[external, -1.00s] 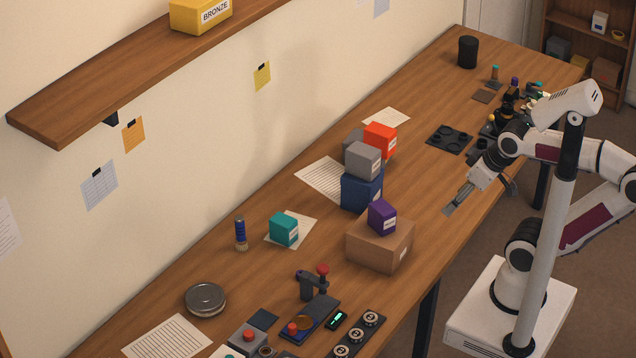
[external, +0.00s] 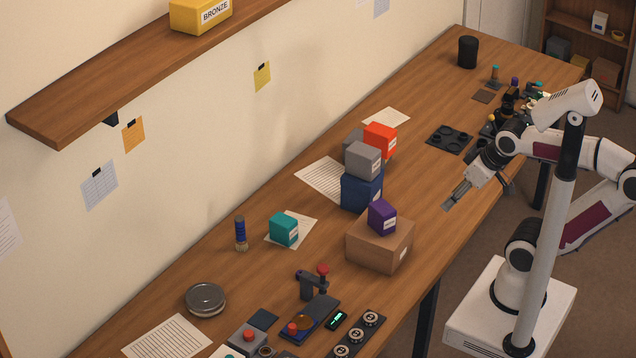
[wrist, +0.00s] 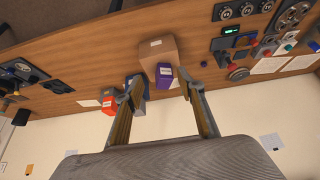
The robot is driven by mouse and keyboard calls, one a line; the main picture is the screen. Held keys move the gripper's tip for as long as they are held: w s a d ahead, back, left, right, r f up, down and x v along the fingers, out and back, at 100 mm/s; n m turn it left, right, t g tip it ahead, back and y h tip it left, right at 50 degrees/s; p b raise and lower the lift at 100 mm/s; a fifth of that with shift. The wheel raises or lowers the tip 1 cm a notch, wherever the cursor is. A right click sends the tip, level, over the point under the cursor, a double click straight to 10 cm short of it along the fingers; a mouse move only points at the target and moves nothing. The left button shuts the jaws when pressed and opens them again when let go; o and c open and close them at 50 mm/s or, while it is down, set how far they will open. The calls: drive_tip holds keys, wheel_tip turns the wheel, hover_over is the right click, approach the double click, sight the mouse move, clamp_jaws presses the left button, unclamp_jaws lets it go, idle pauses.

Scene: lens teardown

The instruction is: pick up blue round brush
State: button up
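The blue round brush (external: 240,233) stands upright on the wooden table near the wall, left of the teal box, in the external view. It has a blue body and a paler lower end. I cannot make it out in the wrist view. My gripper (external: 450,202) is far to its right, above the table's front edge. In the wrist view my gripper (wrist: 160,88) has its two fingers spread apart with nothing between them, so it is open and empty.
A teal box (external: 284,229) is close to the brush. Stacked grey, red and navy boxes (external: 362,190) and a cardboard box (external: 380,247) with a purple box (external: 382,217) stand between my gripper and the brush. A round tin (external: 205,298) is nearer the front.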

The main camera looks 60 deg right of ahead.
drive_tip(key=w+a+n+t, duration=0.2)
drive_tip(key=w+t, duration=0.2)
drive_tip(key=w, duration=2.7)
drive_tip(key=w+a+f+n+t+y, duration=0.1)
drive_tip(key=w+a+f, duration=0.25)
drive_tip(key=w, duration=0.25)
drive_tip(key=w+a+f+t+y, duration=0.1)
drive_tip(key=w+a+f, duration=0.1)
drive_tip(key=w+f, duration=0.3)
drive_tip(key=n+y, duration=0.2)
drive_tip(key=y, duration=0.2)
approach(241, 233)
wheel_tip(241, 233, up, 2)
drive_tip(key=w, duration=0.3)
drive_tip(key=shift+d+t, duration=0.3)
drive_tip(key=shift+w, duration=0.1)
drive_tip(key=shift+x, duration=1.2)
drive_tip(key=shift+a+f, duration=0.1)
drive_tip(key=shift+a, duration=0.05)
